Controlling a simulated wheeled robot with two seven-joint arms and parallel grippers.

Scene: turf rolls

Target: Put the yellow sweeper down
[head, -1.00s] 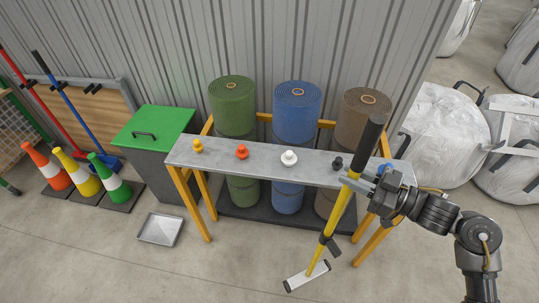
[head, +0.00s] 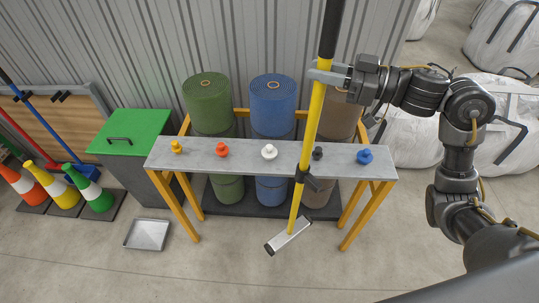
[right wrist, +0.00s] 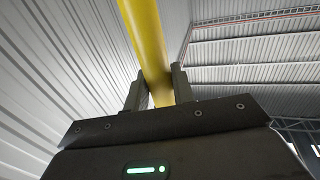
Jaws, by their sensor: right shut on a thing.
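The yellow sweeper (head: 311,127) has a yellow pole, a black grip at the top and a white-grey head (head: 288,237) with dark ends. My right gripper (head: 322,76) is shut on its pole just below the black grip. The pole leans slightly, its top to the right, and passes in front of the grey bench. The sweeper's head is low, in front of the bench; I cannot tell if it touches the floor. In the right wrist view the yellow pole (right wrist: 146,40) runs between the two fingers. My left gripper is not in view.
A grey bench (head: 205,163) with yellow legs bears several coloured knobs. Green, blue and brown turf rolls (head: 274,106) stand behind it. A green-lidded bin (head: 133,130), a metal dustpan (head: 148,234) and cones (head: 95,193) are left. White bags (head: 475,110) are right. The front floor is clear.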

